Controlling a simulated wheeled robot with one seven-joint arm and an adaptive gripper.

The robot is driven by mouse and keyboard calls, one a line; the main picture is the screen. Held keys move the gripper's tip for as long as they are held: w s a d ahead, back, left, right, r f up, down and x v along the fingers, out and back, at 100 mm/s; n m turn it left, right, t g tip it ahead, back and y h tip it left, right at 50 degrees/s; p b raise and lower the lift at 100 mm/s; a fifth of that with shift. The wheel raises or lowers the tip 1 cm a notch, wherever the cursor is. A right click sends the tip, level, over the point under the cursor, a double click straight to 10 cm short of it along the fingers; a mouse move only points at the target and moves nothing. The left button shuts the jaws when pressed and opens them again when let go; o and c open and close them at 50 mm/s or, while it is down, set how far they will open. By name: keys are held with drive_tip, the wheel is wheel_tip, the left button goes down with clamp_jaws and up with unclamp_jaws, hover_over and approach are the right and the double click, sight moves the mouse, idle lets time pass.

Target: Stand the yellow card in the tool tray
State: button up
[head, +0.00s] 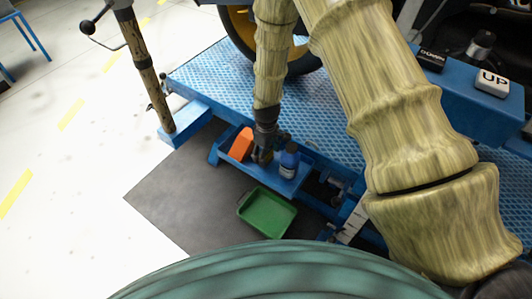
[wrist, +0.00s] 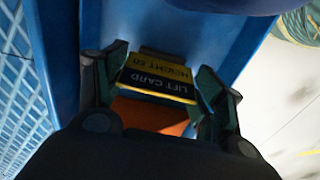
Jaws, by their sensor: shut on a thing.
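The yellow card (wrist: 158,78), with black bands and the words "LIFT CARD", is between the fingers of my gripper (wrist: 162,84) in the wrist view. My gripper is shut on it. In the head view my gripper (head: 263,153) is low over the blue tool tray (head: 270,180), between an orange thing and a blue bottle. The card is mostly hidden there by the gripper. I cannot tell whether its lower edge touches the tray floor. Blue tray surface (wrist: 140,22) shows behind the card in the wrist view.
The orange thing (head: 241,144) is at the tray's left end, and the blue bottle (head: 289,161) is close right of my gripper. A green tray (head: 266,214) lies below on a dark mat (head: 180,195). The blue lift platform (head: 210,80) runs behind.

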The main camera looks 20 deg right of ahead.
drive_tip(key=shift+f, duration=0.1)
drive_tip(key=o, duration=1)
drive_tip(key=shift+o, duration=0.2)
wheel_tip(320, 180, up, 12)
idle(0.5)
